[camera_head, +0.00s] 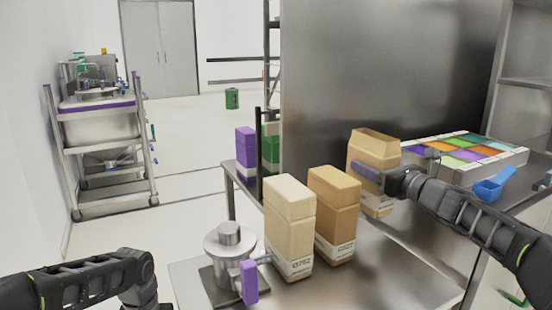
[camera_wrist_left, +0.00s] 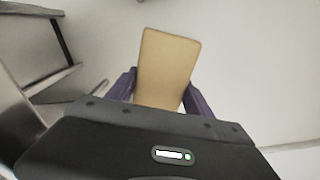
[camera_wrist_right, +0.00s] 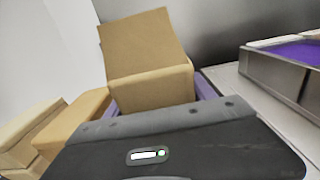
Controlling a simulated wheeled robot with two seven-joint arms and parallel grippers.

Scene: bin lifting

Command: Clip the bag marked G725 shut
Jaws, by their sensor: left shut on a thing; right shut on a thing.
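My right gripper (camera_wrist_right: 155,112) is shut on the body of a tan bag (camera_head: 378,147). Its top is open, with a raised flap (camera_wrist_right: 145,48) in the right wrist view. Its label is partly hidden and I cannot read it. My left gripper (camera_wrist_left: 160,97) is shut on a flat tan piece (camera_wrist_left: 168,65), which I cannot identify; the gripper's fingers are outside the head view. A cream bag (camera_head: 290,215) stands closed at the front, its label seeming to read G752. A brown-tan bag (camera_head: 335,205) stands closed behind it; its label is too small to read.
A metal device (camera_head: 230,245) with a purple grip (camera_head: 249,282) stands at the table's front left. A tray of coloured compartments (camera_head: 465,150) and a blue scoop (camera_head: 492,187) are at the right. Purple (camera_head: 246,150) and green containers stand behind. The steel table (camera_head: 375,270) is bare at the front right.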

